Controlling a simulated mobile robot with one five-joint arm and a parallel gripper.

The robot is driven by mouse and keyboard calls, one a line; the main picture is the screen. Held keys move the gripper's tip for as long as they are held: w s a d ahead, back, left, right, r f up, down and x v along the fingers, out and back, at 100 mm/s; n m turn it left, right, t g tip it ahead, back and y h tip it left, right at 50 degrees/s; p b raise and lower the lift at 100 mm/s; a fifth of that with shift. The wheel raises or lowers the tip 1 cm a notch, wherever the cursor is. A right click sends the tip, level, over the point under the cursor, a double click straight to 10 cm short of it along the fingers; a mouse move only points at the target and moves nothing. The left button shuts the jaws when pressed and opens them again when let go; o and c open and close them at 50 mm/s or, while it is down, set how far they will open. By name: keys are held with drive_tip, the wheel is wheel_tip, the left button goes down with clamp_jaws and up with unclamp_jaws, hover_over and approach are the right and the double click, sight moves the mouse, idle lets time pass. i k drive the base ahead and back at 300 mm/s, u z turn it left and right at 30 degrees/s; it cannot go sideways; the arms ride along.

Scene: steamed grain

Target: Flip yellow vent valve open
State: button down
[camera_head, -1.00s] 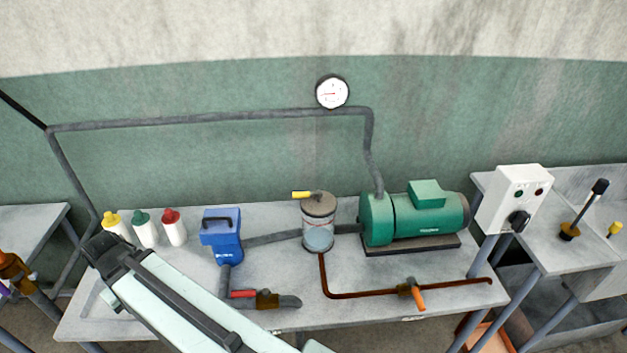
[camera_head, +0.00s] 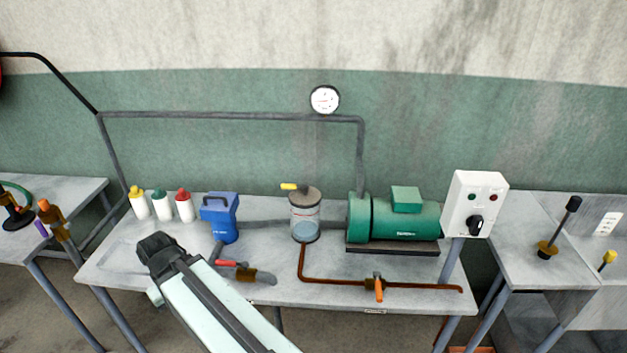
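The yellow vent valve handle (camera_head: 289,187) sits on top of a clear cylinder (camera_head: 305,216) with a brownish lid, at the middle of the bench. The handle points left and lies roughly level. My arm reaches in from the bottom of the view, and its dark end (camera_head: 160,250) is over the left part of the bench, left of and nearer than the cylinder. It is well apart from the yellow handle. I cannot make out the gripper's fingers, so whether it is open or shut does not show.
A blue unit (camera_head: 221,217) and a red-handled valve (camera_head: 232,264) stand between my arm and the cylinder. A green pump (camera_head: 400,219) is to the right. An orange-handled valve (camera_head: 378,289) is on the front pipe. Three bottles (camera_head: 162,204) stand at the back left.

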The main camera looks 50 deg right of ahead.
sight(304, 187)
drive_tip(key=u, duration=0.15)
drive_tip(key=i, duration=0.95)
drive_tip(key=z, duration=0.05)
